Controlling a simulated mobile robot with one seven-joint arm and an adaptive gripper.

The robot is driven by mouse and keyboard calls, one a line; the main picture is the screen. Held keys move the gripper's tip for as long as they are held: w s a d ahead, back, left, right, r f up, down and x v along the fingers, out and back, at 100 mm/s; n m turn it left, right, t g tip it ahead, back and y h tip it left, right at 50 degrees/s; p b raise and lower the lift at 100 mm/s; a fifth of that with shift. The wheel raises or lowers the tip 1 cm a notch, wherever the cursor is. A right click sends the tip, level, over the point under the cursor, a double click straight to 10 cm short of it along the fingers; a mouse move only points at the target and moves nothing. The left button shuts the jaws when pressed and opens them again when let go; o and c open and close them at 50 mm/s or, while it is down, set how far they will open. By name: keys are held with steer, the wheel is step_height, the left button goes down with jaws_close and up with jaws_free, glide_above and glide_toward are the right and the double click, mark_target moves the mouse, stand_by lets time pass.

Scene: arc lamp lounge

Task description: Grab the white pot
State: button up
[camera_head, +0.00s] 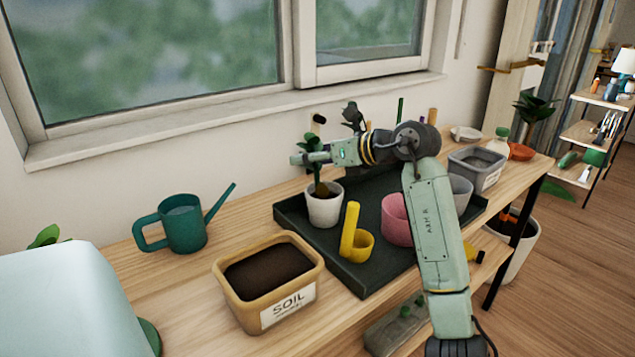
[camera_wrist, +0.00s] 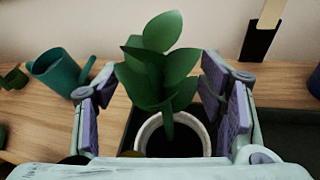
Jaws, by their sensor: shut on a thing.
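The white pot (camera_head: 324,211) holds a green leafy plant (camera_head: 314,150) and stands upright at the left end of the dark tray (camera_head: 370,276), or very slightly above it; I cannot tell which. My gripper (camera_head: 312,158) reaches in from the right at the height of the plant, above the pot's rim. In the wrist view my gripper's fingers (camera_wrist: 160,85) are on both sides of the plant (camera_wrist: 158,62), with the white pot's rim (camera_wrist: 206,135) below between them. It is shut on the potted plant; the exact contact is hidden.
A yellow pot (camera_head: 361,246) and a pink pot (camera_head: 396,222) stand on the tray. A soil bin (camera_head: 236,294) is in front, a teal watering can (camera_head: 185,225) at left, and a grey bin (camera_head: 473,172) at right. The window wall is close behind. Bare wood lies around the can.

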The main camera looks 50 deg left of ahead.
steer(key=c, duration=1.1)
steer(key=shift+r, duration=0.2)
